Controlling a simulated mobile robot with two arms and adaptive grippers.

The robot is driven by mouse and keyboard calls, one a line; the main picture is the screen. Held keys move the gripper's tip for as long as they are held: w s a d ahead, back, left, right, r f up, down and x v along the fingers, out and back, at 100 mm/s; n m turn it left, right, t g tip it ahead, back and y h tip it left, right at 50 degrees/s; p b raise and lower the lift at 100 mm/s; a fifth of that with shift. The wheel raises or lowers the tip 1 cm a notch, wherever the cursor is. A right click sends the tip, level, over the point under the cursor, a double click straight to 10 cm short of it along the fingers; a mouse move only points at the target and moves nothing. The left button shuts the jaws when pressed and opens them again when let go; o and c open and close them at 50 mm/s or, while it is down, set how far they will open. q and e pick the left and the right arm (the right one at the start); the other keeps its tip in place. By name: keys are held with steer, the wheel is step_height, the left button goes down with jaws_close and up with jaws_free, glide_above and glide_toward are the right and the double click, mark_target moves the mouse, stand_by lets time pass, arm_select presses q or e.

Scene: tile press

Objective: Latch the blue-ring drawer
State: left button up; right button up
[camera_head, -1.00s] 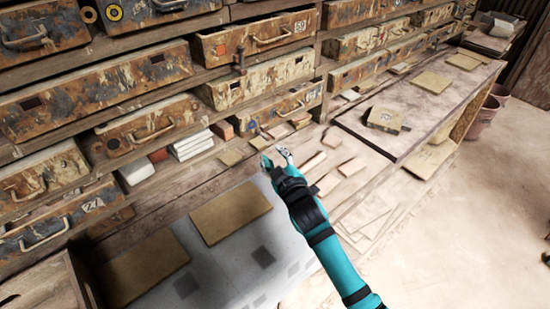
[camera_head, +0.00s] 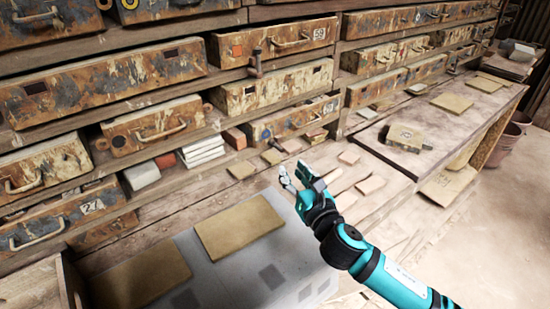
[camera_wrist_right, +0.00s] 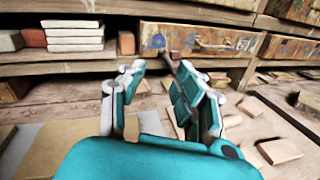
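The blue-ring drawer (camera_head: 292,121) is a worn, rust-and-cream wooden drawer low in the cabinet, with a blue ring near its left end and a handle on its front. It also shows in the right wrist view (camera_wrist_right: 205,40), straight ahead of the fingers. I cannot tell whether it is fully in. My right gripper (camera_head: 292,171) is open and empty, in front of and below the drawer, apart from it. Its two fingers stand apart in the right wrist view (camera_wrist_right: 160,68). A small dark piece sticks up near the ring there; its nature is unclear. My left gripper is not in view.
A drawer marked 58 (camera_head: 283,38) is higher up, with a dark upright piece (camera_head: 256,64) below its front. White tiles (camera_head: 201,149) and a red block (camera_head: 235,139) sit left of the blue-ring drawer. Loose tiles (camera_head: 348,157) lie on the bench. Brown boards (camera_head: 238,226) lie nearer.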

steer(key=s+d+f+n+b, duration=0.1)
steer(key=s+f+n, duration=0.1)
steer(key=n, duration=0.5)
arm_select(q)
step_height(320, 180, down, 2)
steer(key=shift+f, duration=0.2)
arm_select(e)
steer(key=n, duration=0.3)
glide_toward(273, 144)
steer(key=x, duration=0.9)
jaws_close()
